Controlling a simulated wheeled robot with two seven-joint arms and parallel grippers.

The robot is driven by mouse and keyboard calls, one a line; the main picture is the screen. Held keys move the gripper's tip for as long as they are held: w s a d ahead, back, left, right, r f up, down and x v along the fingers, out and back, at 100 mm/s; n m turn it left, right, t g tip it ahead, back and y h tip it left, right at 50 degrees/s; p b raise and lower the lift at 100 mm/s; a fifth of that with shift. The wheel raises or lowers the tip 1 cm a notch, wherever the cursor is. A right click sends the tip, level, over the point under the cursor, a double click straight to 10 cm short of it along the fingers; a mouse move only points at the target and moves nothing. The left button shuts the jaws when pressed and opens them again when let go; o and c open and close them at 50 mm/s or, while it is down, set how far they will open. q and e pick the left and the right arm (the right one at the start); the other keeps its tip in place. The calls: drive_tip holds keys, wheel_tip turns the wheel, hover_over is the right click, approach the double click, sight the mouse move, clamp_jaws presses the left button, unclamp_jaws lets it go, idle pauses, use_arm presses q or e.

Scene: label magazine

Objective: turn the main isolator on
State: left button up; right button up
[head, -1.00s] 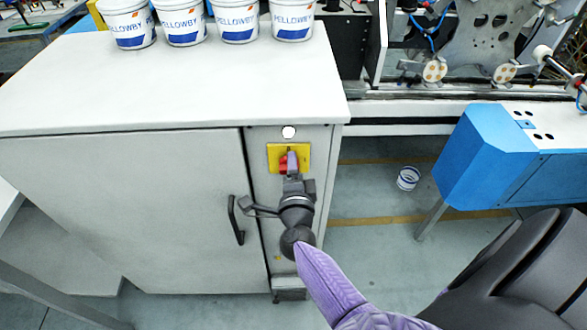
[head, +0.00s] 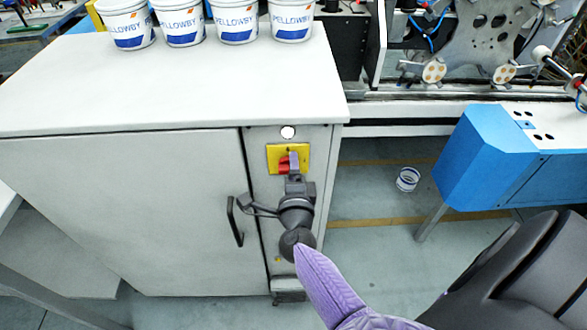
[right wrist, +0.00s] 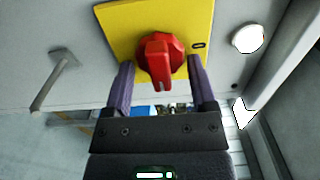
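The main isolator is a red rotary knob (head: 284,165) on a yellow plate (head: 304,149), on the narrow front panel of a grey cabinet. In the right wrist view the red knob (right wrist: 160,62) is close up, its grip ridge pointing down the picture. My right gripper (head: 293,161) is at the knob and partly hides it. In the right wrist view its two purple fingers (right wrist: 162,82) are open, one on each side of the knob, with gaps showing. My left gripper is not in view.
A white round lamp (head: 288,132) sits above the plate. A black door handle (head: 235,220) is to the left of my gripper. Several labelled buckets (head: 237,22) stand on the cabinet top (head: 180,85). A blue machine housing (head: 490,150) is at the right.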

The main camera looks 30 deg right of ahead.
drive_tip(key=shift+o, duration=1.1)
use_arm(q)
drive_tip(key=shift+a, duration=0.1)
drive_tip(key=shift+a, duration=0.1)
use_arm(e)
drive_tip(key=shift+s+a, duration=0.1)
drive_tip(key=shift+s, duration=0.05)
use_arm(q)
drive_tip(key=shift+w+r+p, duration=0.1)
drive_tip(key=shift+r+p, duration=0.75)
use_arm(e)
drive_tip(key=v, duration=0.9)
drive_tip(key=shift+s+a, duration=0.2)
drive_tip(key=shift+s, duration=0.05)
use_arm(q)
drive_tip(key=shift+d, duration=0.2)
